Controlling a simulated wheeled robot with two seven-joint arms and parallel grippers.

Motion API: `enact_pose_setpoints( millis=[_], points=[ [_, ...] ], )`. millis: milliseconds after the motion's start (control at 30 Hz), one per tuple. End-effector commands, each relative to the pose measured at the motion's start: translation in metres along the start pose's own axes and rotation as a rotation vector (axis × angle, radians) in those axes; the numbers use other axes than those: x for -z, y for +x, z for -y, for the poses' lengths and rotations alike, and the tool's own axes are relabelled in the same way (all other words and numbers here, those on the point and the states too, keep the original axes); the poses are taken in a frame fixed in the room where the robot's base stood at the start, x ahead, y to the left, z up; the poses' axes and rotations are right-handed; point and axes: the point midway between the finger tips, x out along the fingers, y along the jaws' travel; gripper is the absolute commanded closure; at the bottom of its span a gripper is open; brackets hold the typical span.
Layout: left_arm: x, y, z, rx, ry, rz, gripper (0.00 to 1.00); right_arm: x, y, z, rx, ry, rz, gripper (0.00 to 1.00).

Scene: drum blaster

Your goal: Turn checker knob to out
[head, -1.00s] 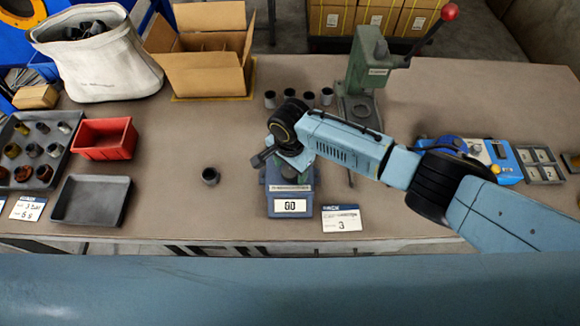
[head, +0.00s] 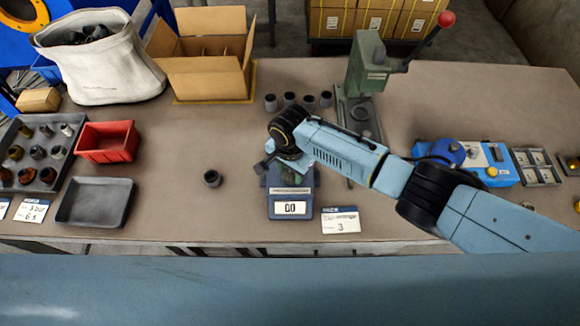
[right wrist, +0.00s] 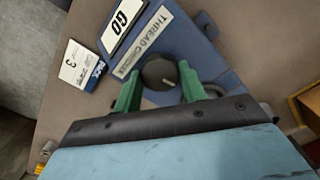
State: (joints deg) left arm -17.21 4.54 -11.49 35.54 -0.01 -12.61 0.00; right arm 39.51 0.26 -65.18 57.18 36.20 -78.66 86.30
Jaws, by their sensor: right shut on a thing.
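The blue thread checker (head: 291,206) stands at the front middle of the table, with a sign reading GO on its front. In the right wrist view the checker (right wrist: 175,45) shows its THREAD CHECKER label and a round dark knob (right wrist: 156,70) with a pale mark. My right gripper (right wrist: 158,74) has its two green fingers on either side of the knob and is shut on it. In the head view my right gripper (head: 279,163) is over the back of the checker, and my wrist hides the knob. My left gripper is not in view.
A white card (head: 341,220) lies right of the checker. A green press (head: 366,70) stands behind right. Red bin (head: 107,142) and grey tray (head: 95,203) are at left.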

Motion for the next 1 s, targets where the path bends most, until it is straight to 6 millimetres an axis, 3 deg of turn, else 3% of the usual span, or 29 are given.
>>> enact_pose_setpoints(
  millis=[100, 300, 1000],
  points=[
    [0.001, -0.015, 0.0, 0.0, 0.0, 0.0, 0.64, -0.002, -0.003, -0.001, -0.002, -0.084, 0.005, 0.82],
    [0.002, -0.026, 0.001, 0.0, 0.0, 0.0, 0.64, -0.001, -0.002, -0.001, -0.003, -0.267, 0.004, 0.82],
    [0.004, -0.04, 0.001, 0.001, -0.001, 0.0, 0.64, 0.0, 0.0, -0.001, -0.002, -0.934, 0.002, 0.82]
  ],
)
